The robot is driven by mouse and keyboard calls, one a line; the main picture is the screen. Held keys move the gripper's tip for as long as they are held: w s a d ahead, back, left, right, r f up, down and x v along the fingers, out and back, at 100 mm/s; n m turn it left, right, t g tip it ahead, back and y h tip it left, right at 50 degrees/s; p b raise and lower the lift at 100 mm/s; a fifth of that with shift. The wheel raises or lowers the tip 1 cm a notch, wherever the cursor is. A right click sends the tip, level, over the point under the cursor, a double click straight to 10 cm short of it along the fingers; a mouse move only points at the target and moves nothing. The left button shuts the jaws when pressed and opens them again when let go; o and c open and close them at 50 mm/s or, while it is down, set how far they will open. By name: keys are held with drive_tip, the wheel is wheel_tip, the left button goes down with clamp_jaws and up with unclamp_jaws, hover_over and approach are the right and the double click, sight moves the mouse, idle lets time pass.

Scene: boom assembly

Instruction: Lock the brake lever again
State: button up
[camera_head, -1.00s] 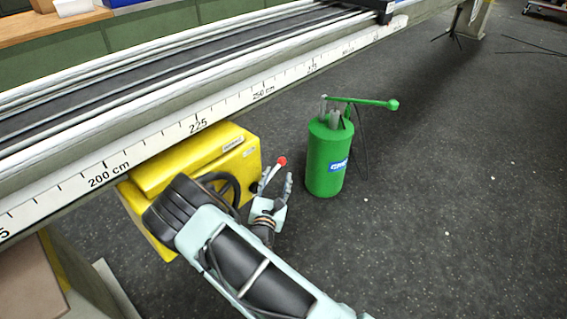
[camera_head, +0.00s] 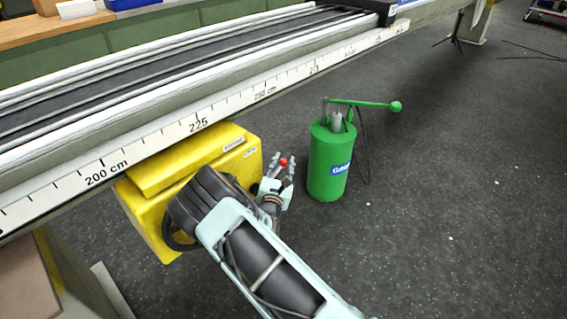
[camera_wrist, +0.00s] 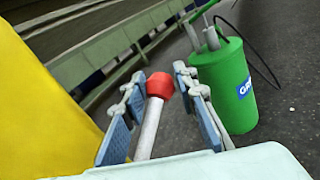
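The brake lever is a thin grey rod (camera_wrist: 149,130) with a red knob (camera_head: 283,162) at its end, on the right side of the yellow box (camera_head: 190,165) under the rail. My gripper (camera_head: 281,170) is at the lever. In the wrist view my gripper (camera_wrist: 167,108) is open, with one finger on each side of the rod and the red knob (camera_wrist: 160,86) near the fingertips. The right finger stands apart from the rod, and I cannot tell whether the left finger touches it. The lever's base is hidden behind my gripper.
A green pump canister (camera_head: 329,165) with a long green handle (camera_head: 360,102) stands on the floor just right of my gripper; it is close in the wrist view too. The rail with a centimetre scale (camera_head: 200,126) runs above the yellow box. The dark floor (camera_head: 450,200) to the right is clear.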

sight(278, 168)
clamp_jaws()
drive_tip(key=r+n+t, duration=0.1)
drive_tip(key=s+a+r+n+t+b, duration=0.1)
drive_tip(key=s+r+t, duration=0.1)
drive_tip(key=r, duration=0.1)
drive_tip(key=shift+s+a+n+t, duration=0.15)
drive_tip(key=shift+a+n+t, duration=0.2)
drive_tip(key=shift+n+t, duration=0.05)
drive_tip(key=o, duration=0.5)
unclamp_jaws()
drive_tip(key=shift+y, duration=0.3)
drive_tip(key=v, duration=0.8)
